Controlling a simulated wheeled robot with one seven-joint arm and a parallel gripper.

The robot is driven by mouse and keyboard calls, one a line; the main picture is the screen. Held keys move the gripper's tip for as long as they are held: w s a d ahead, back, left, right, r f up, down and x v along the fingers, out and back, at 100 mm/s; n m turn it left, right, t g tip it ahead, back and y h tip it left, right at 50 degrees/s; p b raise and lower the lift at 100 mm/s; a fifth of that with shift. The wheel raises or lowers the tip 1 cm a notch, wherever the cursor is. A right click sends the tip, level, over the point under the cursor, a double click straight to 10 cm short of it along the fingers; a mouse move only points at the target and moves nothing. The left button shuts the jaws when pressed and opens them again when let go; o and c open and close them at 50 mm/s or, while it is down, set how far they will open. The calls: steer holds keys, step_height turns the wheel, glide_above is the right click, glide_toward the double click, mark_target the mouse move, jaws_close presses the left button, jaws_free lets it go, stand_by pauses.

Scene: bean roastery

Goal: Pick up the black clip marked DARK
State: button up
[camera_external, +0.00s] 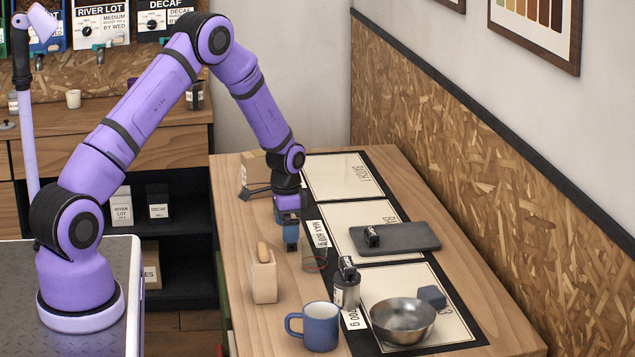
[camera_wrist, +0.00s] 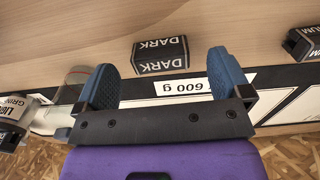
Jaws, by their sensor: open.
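The black clip marked DARK (camera_wrist: 160,57) lies on the wooden table in the wrist view, its white lettering facing the camera. My gripper (camera_wrist: 162,68) is open, with one blue finger on each side of the clip in that picture and gaps to it. Whether the fingers are level with it or above it I cannot tell. In the external view my gripper (camera_external: 290,240) points down over the table; the DARK clip is not discernible there, apparently behind the fingers.
A second black clip, lettering ending in "UM" (camera_wrist: 304,43), lies right in the wrist view. A clear glass (camera_external: 315,259), wooden holder (camera_external: 264,279), canister (camera_external: 346,292), blue mug (camera_external: 318,328), metal bowl (camera_external: 402,322) and grey tray (camera_external: 410,238) stand around. A wall borders the table's right side.

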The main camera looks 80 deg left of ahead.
steer(key=shift+f, duration=1.6)
steer(key=c, duration=1)
steer(key=shift+r, duration=0.1)
